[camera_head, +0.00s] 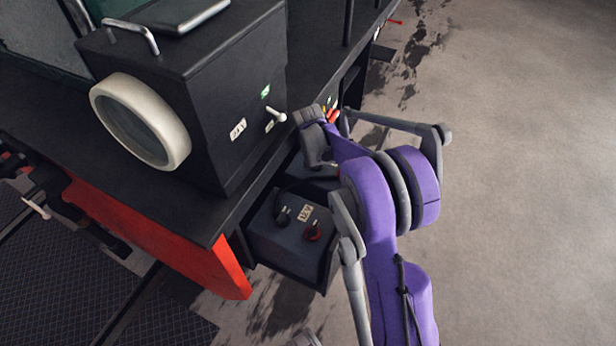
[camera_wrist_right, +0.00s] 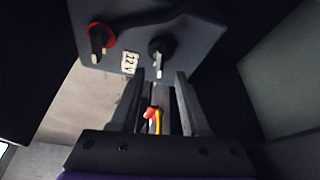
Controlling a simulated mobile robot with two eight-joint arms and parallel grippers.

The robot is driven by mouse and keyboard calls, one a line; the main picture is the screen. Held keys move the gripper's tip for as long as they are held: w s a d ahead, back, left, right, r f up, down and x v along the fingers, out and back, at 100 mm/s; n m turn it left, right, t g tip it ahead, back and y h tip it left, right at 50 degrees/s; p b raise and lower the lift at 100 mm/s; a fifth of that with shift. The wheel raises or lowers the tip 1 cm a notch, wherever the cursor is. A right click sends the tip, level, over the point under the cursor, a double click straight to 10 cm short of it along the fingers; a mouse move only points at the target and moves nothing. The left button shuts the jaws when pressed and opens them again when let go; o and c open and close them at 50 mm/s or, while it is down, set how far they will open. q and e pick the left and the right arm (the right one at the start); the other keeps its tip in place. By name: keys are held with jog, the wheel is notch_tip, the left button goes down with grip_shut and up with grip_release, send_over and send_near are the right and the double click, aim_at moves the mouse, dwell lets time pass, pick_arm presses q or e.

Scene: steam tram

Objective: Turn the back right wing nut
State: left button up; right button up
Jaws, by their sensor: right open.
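In the head view a dark battery (camera_head: 275,240) with a 12V label sits in an open black box. It has a black terminal (camera_head: 283,213) and a red terminal (camera_head: 313,232), each with a small wing nut. My right gripper (camera_head: 317,152) is just behind it, over the back part of the box, largely hidden by its own arm. In the right wrist view the gripper (camera_wrist_right: 160,76) is open. A wing nut on a black terminal (camera_wrist_right: 158,70) shows between its fingertips; contact cannot be told. My left gripper is not in view.
A red panel (camera_head: 165,235) is at lower left. The floor at right is clear.

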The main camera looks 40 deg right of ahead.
jog(key=s+a, duration=0.7)
jog(key=a, duration=0.1)
jog(key=shift+s+a+f, duration=0.15)
jog(key=shift+s+a, duration=0.1)
jog(key=shift+a, duration=0.15)
